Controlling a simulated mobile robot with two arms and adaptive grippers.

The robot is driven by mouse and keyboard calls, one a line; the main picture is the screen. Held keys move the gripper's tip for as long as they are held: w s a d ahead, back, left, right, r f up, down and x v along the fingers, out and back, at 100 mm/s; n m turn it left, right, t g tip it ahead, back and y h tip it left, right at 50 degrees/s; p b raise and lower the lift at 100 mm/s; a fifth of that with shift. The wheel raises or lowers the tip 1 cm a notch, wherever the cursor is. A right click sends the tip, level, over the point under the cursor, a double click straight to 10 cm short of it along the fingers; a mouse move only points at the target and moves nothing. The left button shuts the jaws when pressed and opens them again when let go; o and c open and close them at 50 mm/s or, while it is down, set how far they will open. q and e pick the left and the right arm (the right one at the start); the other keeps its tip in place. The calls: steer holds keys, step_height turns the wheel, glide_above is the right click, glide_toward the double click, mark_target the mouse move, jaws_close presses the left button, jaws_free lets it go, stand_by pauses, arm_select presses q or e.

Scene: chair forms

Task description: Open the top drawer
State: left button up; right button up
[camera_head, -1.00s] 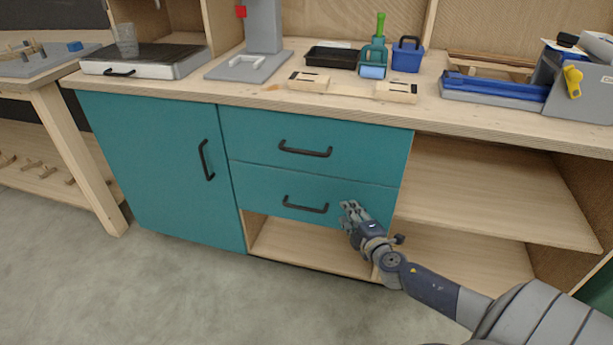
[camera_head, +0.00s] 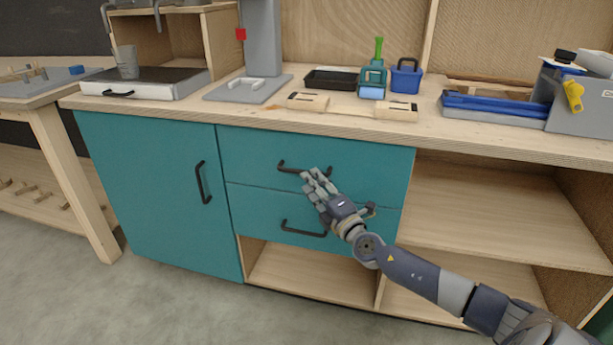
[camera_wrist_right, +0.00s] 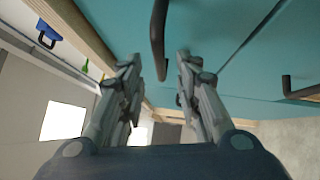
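The teal top drawer (camera_head: 350,158) is closed, its front flush with the cabinet. Its black bar handle (camera_head: 290,167) is partly hidden behind my right gripper's fingers. My right gripper (camera_head: 313,182) is in front of this handle with its fingers apart. In the right wrist view, the gripper (camera_wrist_right: 158,68) is open, and the black handle (camera_wrist_right: 158,35) extends into the space between the fingertips. I cannot tell whether the fingers touch it. The lower drawer (camera_head: 255,210) is also closed, with a similar handle (camera_head: 303,229). My left gripper is out of view.
A teal cupboard door (camera_head: 150,190) stands closed to the left, and open wooden shelves (camera_head: 490,210) are to the right. The worktop (camera_head: 240,112) above holds a black tray (camera_head: 331,80), wooden blocks (camera_head: 397,111), a blue basket (camera_head: 406,77) and other tools.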

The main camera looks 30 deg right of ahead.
steer(key=shift+w+d+r, duration=0.1)
steer(key=shift+w+r, duration=0.05)
steer(key=shift+w, duration=0.85)
steer(key=shift+w+d+r, duration=0.1)
steer(key=shift+w, duration=0.85)
jaws_close()
steer(key=shift+a, duration=0.1)
